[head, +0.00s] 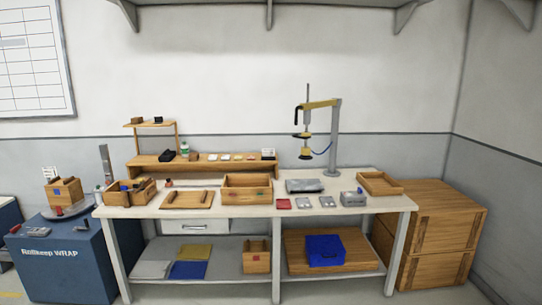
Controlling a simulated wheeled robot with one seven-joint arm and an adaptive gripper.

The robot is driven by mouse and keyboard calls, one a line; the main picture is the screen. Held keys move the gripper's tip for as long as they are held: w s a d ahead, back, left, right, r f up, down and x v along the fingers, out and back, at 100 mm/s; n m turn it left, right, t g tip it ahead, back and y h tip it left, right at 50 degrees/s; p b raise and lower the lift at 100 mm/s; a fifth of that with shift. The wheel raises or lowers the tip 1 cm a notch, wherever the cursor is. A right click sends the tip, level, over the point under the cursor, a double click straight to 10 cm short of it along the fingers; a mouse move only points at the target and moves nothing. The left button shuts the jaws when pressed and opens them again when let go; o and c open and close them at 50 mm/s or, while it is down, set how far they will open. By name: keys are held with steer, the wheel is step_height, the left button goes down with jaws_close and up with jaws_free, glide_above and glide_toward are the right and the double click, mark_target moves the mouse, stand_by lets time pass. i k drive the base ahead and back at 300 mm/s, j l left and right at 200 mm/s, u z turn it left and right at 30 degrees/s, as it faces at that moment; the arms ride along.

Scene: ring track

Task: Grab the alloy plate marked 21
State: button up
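Two small grey plates lie flat side by side near the front edge of the workbench (240,207), a left one (304,203) and a right one (328,202). A red plate (283,204) lies just left of them. A larger grey slab (304,186) lies behind them. Any markings on these pieces are too small to read, so I cannot tell which is marked 21. My gripper is not in view.
A grey block-like box (353,199) stands right of the plates, with an open wooden tray (380,184) behind it. A wooden box (247,188) stands to their left. A post-mounted tool (335,140) rises behind. Wooden crates (436,240) flank the bench's right end.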

mark_target(326, 202)
steer(key=i+l, duration=0.2)
steer(key=i, duration=0.2)
steer(key=i+l, duration=0.25)
steer(key=i, duration=0.2)
steer(key=i+l, duration=0.2)
steer(key=i, duration=0.2)
steer(key=i+l, duration=0.25)
steer(key=i, duration=0.15)
